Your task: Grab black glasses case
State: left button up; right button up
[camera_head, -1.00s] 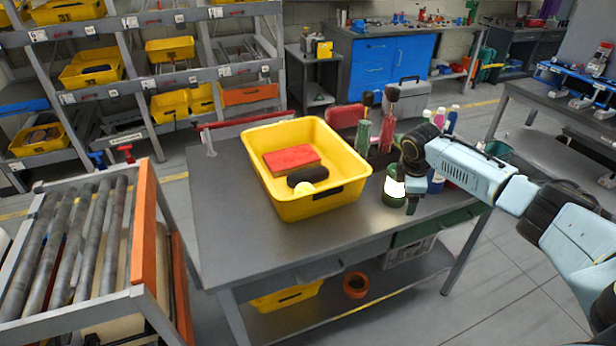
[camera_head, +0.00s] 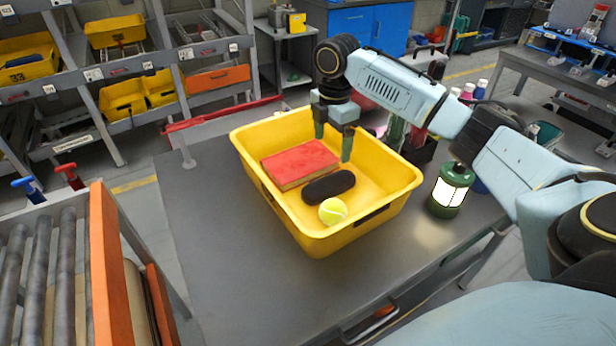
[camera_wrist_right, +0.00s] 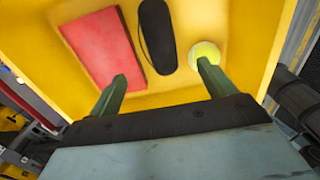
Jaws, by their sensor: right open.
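The black glasses case (camera_head: 329,187) lies in the yellow tray (camera_head: 262,185), between a red book (camera_head: 300,163) and a tennis ball (camera_head: 333,211). My right gripper (camera_head: 334,147) is open and empty above the back part of the tray, pointing down. In the right wrist view, the case (camera_wrist_right: 157,38) shows beyond the gap between the open fingers (camera_wrist_right: 160,88), apart from them. The red book (camera_wrist_right: 103,45) is on its left and the ball (camera_wrist_right: 204,54) on its right, partly behind a finger. My left gripper is not in view.
The tray stands on a dark grey table (camera_head: 200,260). A green lantern (camera_head: 450,190) is right of the tray, with bottles (camera_head: 396,133) behind it. A roller conveyor (camera_head: 40,270) is at lower left. The table's front left is clear.

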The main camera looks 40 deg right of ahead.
jog(key=b, duration=0.1)
send_over(330, 182)
jog(key=f, duration=0.7)
jog(key=shift+a, duration=0.2)
notch_tip(330, 182, down, 2)
jog(key=shift+d+f, duration=0.1)
notch_tip(330, 182, down, 3)
jog(key=shift+w+d+f+b, duration=0.1)
jog(key=shift+f+b, duration=0.1)
jog(key=shift+b, duration=0.25)
jog(key=shift+f, duration=0.2)
jog(key=shift+c, duration=0.4)
jog(key=c, duration=0.9)
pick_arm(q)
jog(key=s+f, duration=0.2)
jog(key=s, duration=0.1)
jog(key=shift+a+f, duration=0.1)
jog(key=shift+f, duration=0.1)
pick_arm(e)
jog(key=shift+c, duration=0.6)
jog(key=shift+r, duration=0.15)
